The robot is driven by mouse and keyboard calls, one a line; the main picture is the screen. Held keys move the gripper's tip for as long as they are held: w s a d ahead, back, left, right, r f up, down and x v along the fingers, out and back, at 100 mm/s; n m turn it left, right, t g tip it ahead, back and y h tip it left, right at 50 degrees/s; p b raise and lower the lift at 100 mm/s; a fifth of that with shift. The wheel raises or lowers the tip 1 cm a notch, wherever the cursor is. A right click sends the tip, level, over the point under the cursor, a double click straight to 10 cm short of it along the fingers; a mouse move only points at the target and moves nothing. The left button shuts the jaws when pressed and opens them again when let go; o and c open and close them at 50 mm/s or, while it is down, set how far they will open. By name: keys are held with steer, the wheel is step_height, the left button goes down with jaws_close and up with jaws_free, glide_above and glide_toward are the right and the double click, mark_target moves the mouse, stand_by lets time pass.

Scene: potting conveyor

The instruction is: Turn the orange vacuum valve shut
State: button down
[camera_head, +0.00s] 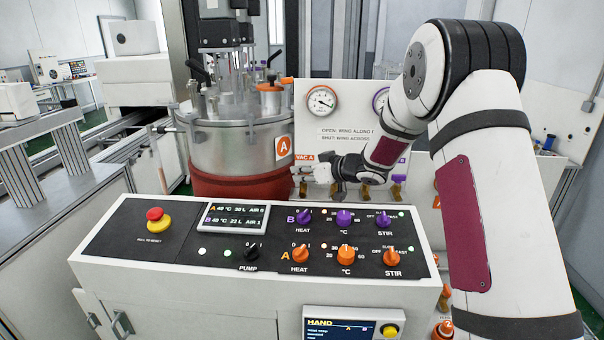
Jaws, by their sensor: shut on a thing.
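The orange VAC A label (304,157) is on the white valve panel (345,118), beside the steel vessel marked A. My gripper (322,172) reaches in from the right just below this label, shut on the orange vacuum valve. The fingers hide most of the valve's wing, so I cannot tell whether it lies along or across the pipe. A brass fitting (303,188) shows just below the fingers. The panel text reads open with the wing along, shut with the wing across; the line is partly cut off by my arm.
A round gauge (321,100) is above the valve; a purple-rimmed gauge (381,101) is partly behind my arm. The steel vessel (235,150) stands close on the left. The control console (250,270) with knobs and a red stop button (155,214) fills the front.

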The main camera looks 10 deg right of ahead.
steer(key=n+g+y+b, duration=0.2)
steer(key=d+n+g+y+b, duration=0.1)
steer(key=n, duration=0.1)
steer(key=shift+w+f, duration=0.15)
steer(key=shift+w, duration=0.15)
steer(key=n+g+y+b, duration=0.2)
steer(key=shift+a+n+g+b, duration=0.1)
steer(key=shift+n+g+b, duration=0.2)
steer(key=shift+n+g, duration=0.1)
steer(key=shift+s+r+n+g+b, duration=0.1)
steer(key=shift+r+n+g+b, duration=0.1)
steer(key=shift+n+g+b, duration=0.25)
steer(key=shift+r, duration=0.1)
steer(key=c, duration=1.5)
jaws_free()
steer(key=shift+y, duration=0.3)
steer(key=shift+a+g, duration=0.15)
steer(key=shift+g, duration=0.1)
steer(key=shift+s, duration=0.1)
steer(key=shift+a, duration=0.1)
